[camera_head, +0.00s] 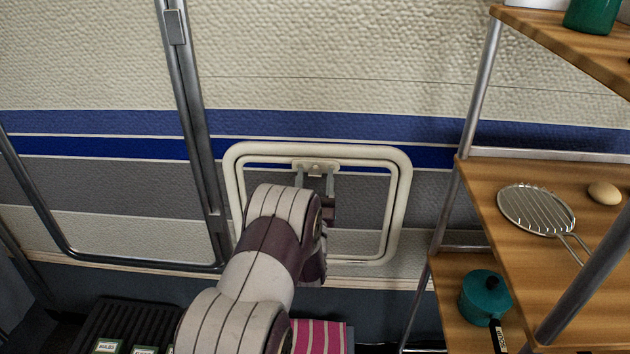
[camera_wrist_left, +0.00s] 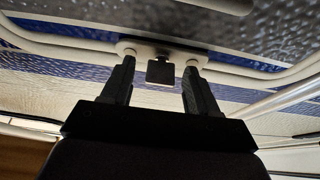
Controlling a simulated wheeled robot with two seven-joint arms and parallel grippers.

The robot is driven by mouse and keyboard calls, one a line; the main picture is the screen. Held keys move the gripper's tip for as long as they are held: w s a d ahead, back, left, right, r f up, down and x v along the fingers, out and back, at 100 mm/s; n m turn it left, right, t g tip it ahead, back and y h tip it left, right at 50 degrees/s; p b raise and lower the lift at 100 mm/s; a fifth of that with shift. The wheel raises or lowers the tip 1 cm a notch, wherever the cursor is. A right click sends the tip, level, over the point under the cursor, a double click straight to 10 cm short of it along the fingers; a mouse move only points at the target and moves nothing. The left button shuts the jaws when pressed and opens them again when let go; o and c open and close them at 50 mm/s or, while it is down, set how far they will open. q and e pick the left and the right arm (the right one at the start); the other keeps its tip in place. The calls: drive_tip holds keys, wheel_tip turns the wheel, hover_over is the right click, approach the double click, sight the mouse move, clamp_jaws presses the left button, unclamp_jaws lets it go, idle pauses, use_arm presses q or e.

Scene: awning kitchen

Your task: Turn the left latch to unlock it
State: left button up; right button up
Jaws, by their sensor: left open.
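A white-framed hatch (camera_head: 405,200) is set in the striped caravan wall. A small pale latch plate (camera_head: 316,165) sits at the middle of its top edge; I see no second latch on it. My left gripper (camera_head: 315,183) is open and points up at this plate, one finger to each side. In the left wrist view the plate (camera_wrist_left: 147,47) carries a small dark square tab (camera_wrist_left: 160,72), which shows between the fingertips of my left gripper (camera_wrist_left: 158,68). I cannot tell whether the fingertips touch the plate. My left arm hides the hatch's lower left part. My right gripper is not in view.
A wooden shelf rack (camera_head: 505,225) stands at the right with a wire strainer (camera_head: 535,210), an egg (camera_head: 604,192) and a teal pot (camera_head: 485,298). A dark crate (camera_head: 125,322) and pink striped cloth (camera_head: 318,336) lie below. A metal pole (camera_head: 190,110) stands left of the hatch.

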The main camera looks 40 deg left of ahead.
use_arm(q)
drive_tip(key=c, duration=1.1)
drive_tip(key=shift+o, duration=0.3)
drive_tip(key=shift+m+h, duration=0.4)
drive_tip(key=shift+m, duration=0.5)
drive_tip(key=o, duration=1)
drive_tip(key=shift+o, duration=0.2)
drive_tip(key=v, duration=1.2)
drive_tip(key=shift+s+f, duration=0.2)
drive_tip(key=shift+f, duration=0.05)
drive_tip(key=shift+d, duration=0.15)
